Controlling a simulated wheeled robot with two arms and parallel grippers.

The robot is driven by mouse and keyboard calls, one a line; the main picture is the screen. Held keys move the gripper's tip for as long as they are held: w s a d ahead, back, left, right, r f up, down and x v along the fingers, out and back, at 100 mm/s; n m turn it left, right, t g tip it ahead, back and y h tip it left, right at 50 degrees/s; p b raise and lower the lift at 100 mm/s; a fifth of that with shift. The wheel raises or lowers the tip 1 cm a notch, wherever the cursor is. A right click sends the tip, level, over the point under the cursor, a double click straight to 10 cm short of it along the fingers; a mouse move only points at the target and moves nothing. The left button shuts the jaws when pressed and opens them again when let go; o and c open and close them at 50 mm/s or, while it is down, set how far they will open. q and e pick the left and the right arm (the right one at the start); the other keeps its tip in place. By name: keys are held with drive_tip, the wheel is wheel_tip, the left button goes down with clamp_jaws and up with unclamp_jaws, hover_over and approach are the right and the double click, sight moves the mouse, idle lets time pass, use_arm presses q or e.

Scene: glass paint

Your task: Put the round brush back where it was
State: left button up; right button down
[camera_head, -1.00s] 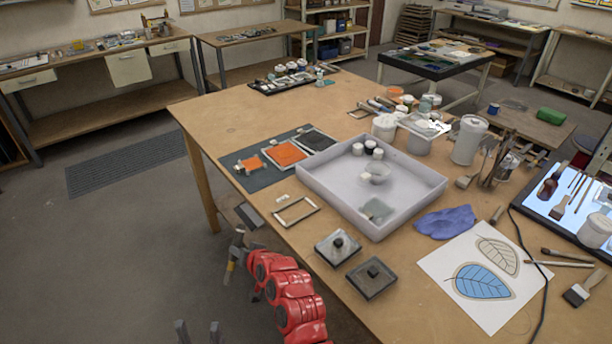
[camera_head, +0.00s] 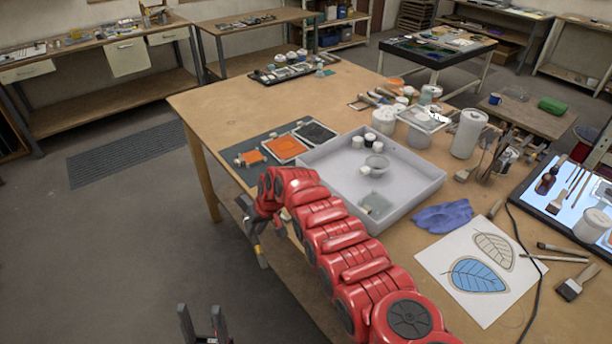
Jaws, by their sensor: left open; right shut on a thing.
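My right gripper (camera_head: 258,248) hangs past the left front edge of the big table, at the end of the red arm. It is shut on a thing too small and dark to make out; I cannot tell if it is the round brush. My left gripper (camera_head: 199,312) is open and empty at the bottom, over the floor. A flat brush (camera_head: 575,282) and a thinner brush (camera_head: 562,248) lie right of the leaf drawing (camera_head: 461,313).
My red arm crosses the table's front left, close to the white tray (camera_head: 420,203). A blue-violet cloth (camera_head: 442,216) lies beside the tray. A light panel (camera_head: 545,208) with brushes and a bottle lies at right. A black cable (camera_head: 540,290) runs down the front.

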drive_tip(key=shift+d+r, duration=0.35)
drive_tip(key=shift+d, duration=0.05)
drive_tip(key=shift+r, duration=0.1)
drive_tip(key=shift+s+d+h, duration=0.1)
drive_tip(key=shift+d+h, duration=0.15)
drive_tip(key=shift+h, duration=0.05)
drive_tip(key=shift+d+r+n+g, duration=0.3)
drive_tip(key=shift+d+r, duration=0.05)
drive_tip(key=shift+d, duration=0.1)
drive_tip(key=shift+s+d+r, duration=0.1)
drive_tip(key=shift+s+r, duration=0.05)
drive_tip(key=shift+s, duration=0.1)
drive_tip(key=shift+s+d+r+h+p, duration=0.1)
drive_tip(key=shift+d+r+h+p, duration=0.4)
drive_tip(key=shift+d, duration=0.4)
